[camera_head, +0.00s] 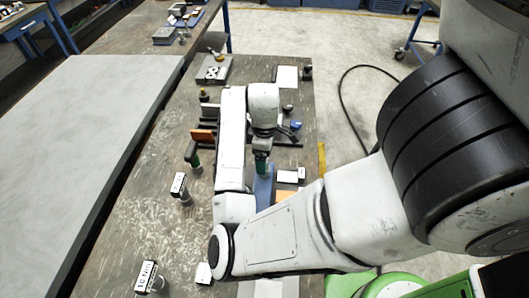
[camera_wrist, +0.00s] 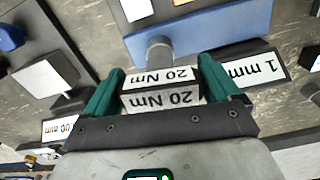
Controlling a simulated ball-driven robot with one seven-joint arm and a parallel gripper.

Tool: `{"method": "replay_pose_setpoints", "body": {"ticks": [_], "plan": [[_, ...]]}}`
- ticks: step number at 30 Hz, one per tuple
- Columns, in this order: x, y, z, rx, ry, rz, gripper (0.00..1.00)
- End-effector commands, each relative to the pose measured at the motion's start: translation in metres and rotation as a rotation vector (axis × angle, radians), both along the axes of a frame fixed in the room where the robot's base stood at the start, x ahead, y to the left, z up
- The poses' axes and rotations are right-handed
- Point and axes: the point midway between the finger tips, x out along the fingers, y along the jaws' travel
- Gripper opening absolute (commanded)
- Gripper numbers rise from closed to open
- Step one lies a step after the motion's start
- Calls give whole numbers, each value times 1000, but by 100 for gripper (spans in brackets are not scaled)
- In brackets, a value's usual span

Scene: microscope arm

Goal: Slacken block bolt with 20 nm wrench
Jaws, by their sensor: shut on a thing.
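My gripper (camera_wrist: 160,95) has green fingers on both sides of the 20 Nm wrench (camera_wrist: 160,102) and is shut on its block-shaped, labelled head. I cannot make out the block bolt for certain.
A plate marked 1 mm (camera_wrist: 258,70) lies to the right in the wrist view. Two tools with white labels (camera_head: 179,184) (camera_head: 148,276) stand on the left side of the bench. A block with dark holes (camera_head: 213,72) sits at the back.

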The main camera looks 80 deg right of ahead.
Motion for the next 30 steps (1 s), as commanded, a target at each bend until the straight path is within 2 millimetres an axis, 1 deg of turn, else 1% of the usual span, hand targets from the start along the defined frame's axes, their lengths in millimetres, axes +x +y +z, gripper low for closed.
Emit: {"method": "replay_pose_setpoints", "body": {"ticks": [14,24,30], "plan": [[0,0,1,-1,0,26,41],[-1,-1,1,-2,2,155,41],[0,-1,1,-1,-1,80,41]]}}
